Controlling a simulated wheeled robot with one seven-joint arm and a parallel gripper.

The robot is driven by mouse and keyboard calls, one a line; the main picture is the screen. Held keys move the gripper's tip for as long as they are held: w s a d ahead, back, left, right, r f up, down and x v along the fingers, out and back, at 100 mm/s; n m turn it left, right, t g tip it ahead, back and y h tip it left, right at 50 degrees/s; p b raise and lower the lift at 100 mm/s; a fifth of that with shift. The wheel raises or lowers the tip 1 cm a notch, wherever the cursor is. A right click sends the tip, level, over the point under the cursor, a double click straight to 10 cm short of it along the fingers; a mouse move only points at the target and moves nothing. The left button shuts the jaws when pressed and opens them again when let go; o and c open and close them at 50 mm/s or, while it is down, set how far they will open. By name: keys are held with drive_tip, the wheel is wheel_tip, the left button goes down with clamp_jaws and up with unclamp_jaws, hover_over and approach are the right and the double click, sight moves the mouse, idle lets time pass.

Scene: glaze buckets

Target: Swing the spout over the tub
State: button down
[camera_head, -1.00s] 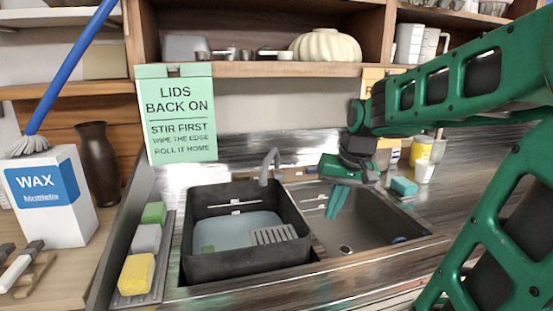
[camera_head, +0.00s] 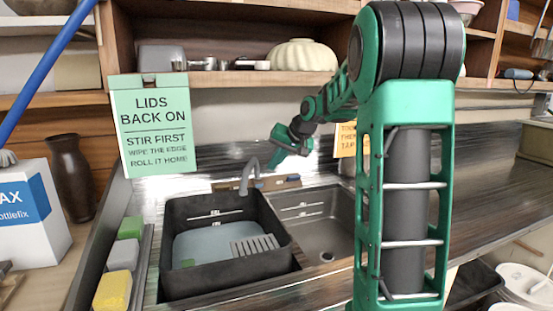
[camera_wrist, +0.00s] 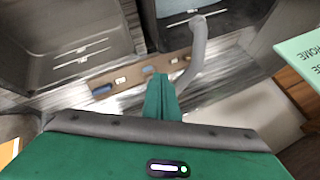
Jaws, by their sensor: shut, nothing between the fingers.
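The spout (camera_head: 245,178) is a grey curved tap standing behind the sink. Its tip hangs at the back rim of the black tub (camera_head: 228,274), which sits in the left basin and holds pale blue-grey water. In the wrist view the spout (camera_wrist: 197,52) bends towards the tub (camera_wrist: 238,14), its tip at the tub's edge. My gripper (camera_head: 274,163) is shut and empty, low beside the spout on its right in the head view. In the wrist view my green fingertips (camera_wrist: 160,84) are just left of the spout; I cannot tell whether they touch it.
The empty right basin (camera_head: 318,238) lies beside the tub. A strip with small coloured labels (camera_wrist: 122,77) runs behind the sink. A green sign (camera_head: 155,125) hangs at the left, and a tray with sponges (camera_head: 120,258) stands left of the tub. A shelf (camera_head: 225,79) runs above.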

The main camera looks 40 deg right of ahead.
sight(251, 168)
drive_tip(key=shift+w+a+f, duration=0.3)
drive_tip(key=shift+w+a, duration=0.2)
drive_tip(key=shift+w, duration=0.3)
drive_tip(key=shift+w+a+f, duration=0.25)
drive_tip(key=shift+w+a, duration=0.3)
drive_tip(key=shift+w, duration=0.2)
drive_tip(key=shift+w+a+f, duration=0.3)
drive_tip(key=shift+w+a, duration=0.2)
drive_tip(key=shift+w, duration=0.3)
drive_tip(key=shift+w+a, duration=0.3)
drive_tip(key=shift+a, duration=0.2)
drive_tip(key=shift+w+a, duration=0.25)
drive_tip(key=shift+a, duration=0.2)
drive_tip(key=shift+d, duration=0.1)
